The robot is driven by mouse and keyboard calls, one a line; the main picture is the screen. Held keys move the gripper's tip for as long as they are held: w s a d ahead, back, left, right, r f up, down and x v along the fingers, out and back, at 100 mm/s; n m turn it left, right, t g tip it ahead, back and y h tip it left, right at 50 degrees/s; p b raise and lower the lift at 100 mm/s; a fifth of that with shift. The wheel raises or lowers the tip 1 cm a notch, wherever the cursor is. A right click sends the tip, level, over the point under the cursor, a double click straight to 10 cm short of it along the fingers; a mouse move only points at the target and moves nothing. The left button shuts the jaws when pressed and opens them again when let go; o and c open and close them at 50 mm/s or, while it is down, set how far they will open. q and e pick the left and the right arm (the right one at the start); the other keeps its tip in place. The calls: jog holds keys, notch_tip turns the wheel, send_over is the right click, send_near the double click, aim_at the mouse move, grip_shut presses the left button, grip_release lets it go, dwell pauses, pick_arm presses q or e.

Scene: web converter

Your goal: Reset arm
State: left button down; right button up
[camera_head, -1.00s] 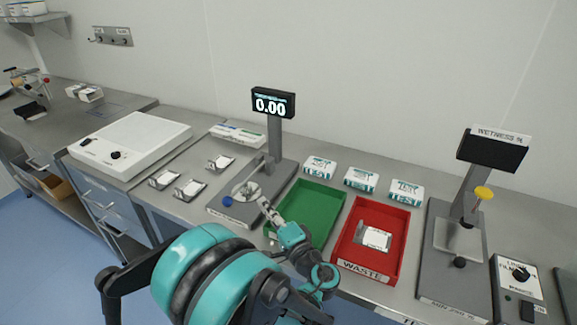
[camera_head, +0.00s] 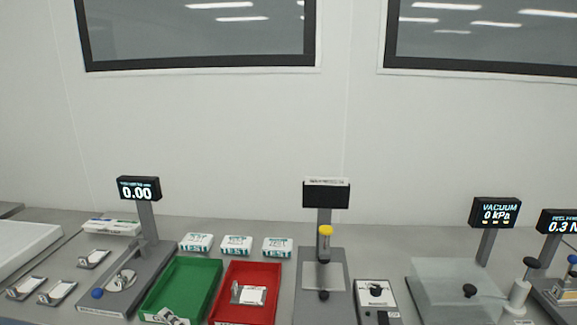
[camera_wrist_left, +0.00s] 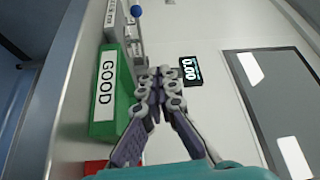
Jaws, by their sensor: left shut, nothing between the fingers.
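My left gripper (camera_head: 172,316) shows only as fingertips at the bottom edge of the head view, in front of the near end of the green tray (camera_head: 205,290). In the left wrist view its two fingers (camera_wrist_left: 160,85) come together at the tips, with nothing between them. The green tray's GOOD label (camera_wrist_left: 105,85) faces that camera, to the left of the fingers. My left arm is otherwise below the head view. My right gripper shows in neither view.
A red tray (camera_head: 270,290) holding one item stands right of the green one. A scale with a 0.00 display (camera_head: 139,189) is on the left. Test boxes (camera_head: 236,245) line the back. A yellow-topped tester (camera_head: 325,238) and a vacuum chamber (camera_head: 450,282) stand further right.

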pick_arm(q)
jog(key=s+f+n+g+h, duration=0.3)
jog(key=s+f+g+h, duration=0.1)
jog(key=s+f+h, duration=0.4)
jog(key=s+d+n+h, duration=0.2)
jog(key=s+d+h, duration=0.5)
jog(key=d, duration=0.3)
jog(key=shift+r+h, duration=0.25)
jog(key=shift+h, duration=0.05)
jog(key=shift+s, duration=0.1)
